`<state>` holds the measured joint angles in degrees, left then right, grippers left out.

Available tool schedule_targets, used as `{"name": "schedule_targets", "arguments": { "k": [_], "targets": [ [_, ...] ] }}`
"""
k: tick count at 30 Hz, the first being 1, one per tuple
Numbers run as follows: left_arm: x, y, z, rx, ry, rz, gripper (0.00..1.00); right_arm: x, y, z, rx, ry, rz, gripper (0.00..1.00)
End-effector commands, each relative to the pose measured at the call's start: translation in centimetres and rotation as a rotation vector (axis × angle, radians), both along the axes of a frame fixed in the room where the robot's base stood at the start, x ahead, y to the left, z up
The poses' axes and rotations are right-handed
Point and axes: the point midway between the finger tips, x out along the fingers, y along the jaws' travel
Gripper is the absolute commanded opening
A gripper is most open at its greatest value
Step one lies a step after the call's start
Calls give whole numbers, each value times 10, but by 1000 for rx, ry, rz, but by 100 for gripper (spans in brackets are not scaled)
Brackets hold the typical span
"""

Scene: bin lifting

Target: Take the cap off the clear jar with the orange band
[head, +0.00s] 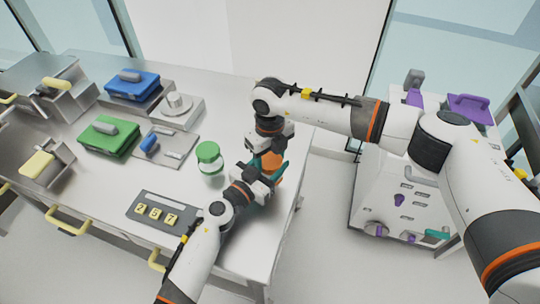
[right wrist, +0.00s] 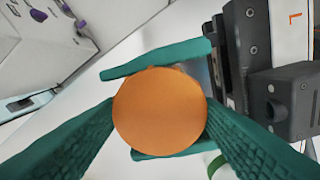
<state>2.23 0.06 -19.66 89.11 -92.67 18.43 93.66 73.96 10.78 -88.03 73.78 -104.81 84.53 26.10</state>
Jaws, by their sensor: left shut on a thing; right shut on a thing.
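The jar with the orange band (head: 272,160) stands near the table's right edge, mostly hidden by both grippers in the head view. Its round orange cap (right wrist: 160,112) fills the middle of the right wrist view. My right gripper (head: 266,154) comes down from above and is shut on the cap, with a teal finger at each side. My left gripper (head: 268,178) reaches in from the front and is shut on the jar; its teal fingers lie behind the cap in the right wrist view. I cannot tell whether the cap is apart from the jar.
A clear jar with a green cap (head: 209,160) stands just left of the grippers. A number panel (head: 160,212) lies at the front. Blue (head: 132,86) and green (head: 108,137) lidded boxes are further left. A white cart (head: 400,195) stands right, beyond a floor gap.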

Motion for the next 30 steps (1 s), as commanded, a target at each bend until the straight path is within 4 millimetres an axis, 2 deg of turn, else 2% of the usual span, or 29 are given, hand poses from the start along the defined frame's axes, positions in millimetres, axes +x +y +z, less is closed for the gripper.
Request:
{"name": "schedule_targets", "arguments": {
  "k": [2,3,30],
  "targets": [
    [0,0,-1,0,2,-2,0,1,0,1,-3,-3,154,30],
    [0,0,-1,0,2,-2,0,0,0,0,-3,-1,160,30],
    [0,1,-2,1,3,2,0,0,0,1,-1,-1,146,29]
  ]
}}
